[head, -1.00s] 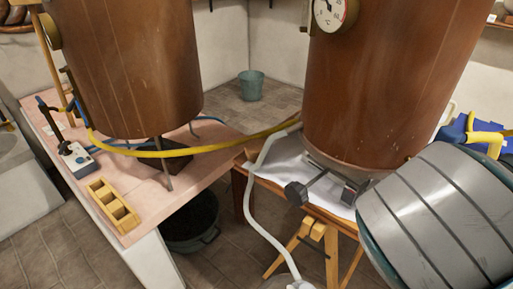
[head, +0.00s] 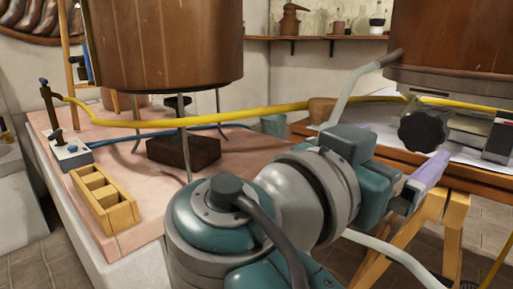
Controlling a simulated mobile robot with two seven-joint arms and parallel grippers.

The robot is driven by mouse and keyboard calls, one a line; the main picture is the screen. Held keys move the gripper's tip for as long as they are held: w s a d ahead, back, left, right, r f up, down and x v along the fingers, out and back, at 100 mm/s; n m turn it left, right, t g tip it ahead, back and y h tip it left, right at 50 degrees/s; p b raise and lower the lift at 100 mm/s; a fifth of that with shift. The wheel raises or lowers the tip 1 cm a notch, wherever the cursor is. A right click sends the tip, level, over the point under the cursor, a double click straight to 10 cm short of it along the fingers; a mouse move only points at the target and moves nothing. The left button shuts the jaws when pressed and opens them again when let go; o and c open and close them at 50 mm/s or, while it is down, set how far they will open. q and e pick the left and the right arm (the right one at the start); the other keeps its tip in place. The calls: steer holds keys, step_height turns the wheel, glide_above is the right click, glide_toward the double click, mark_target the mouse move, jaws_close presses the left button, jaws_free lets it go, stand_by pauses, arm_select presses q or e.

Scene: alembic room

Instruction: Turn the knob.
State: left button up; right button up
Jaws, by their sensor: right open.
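A dark lobed knob (head: 422,131) sits at the front of the burner under the right copper vessel (head: 440,50), at the right of the head view. A second dark knob (head: 178,105) shows under the left copper vessel (head: 165,45). Much of the gripper is hidden behind my own wrist. My left gripper is not in view.
A yellow hose (head: 230,114) runs across the pink bench (head: 135,215) towards the right burner. A yellow wooden rack (head: 104,200) and a small blue-grey box (head: 70,152) stand on the bench. A wooden trestle (head: 440,205) supports the right table.

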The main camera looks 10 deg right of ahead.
mark_target(420, 133)
steer(key=x, duration=1)
steer(key=shift+s+d+r, duration=0.1)
steer(key=shift+s, duration=0.05)
steer(key=shift+c, duration=0.4)
steer(key=c, duration=1.2)
steer(key=shift+c, duration=0.2)
steer(key=shift+n, duration=0.4)
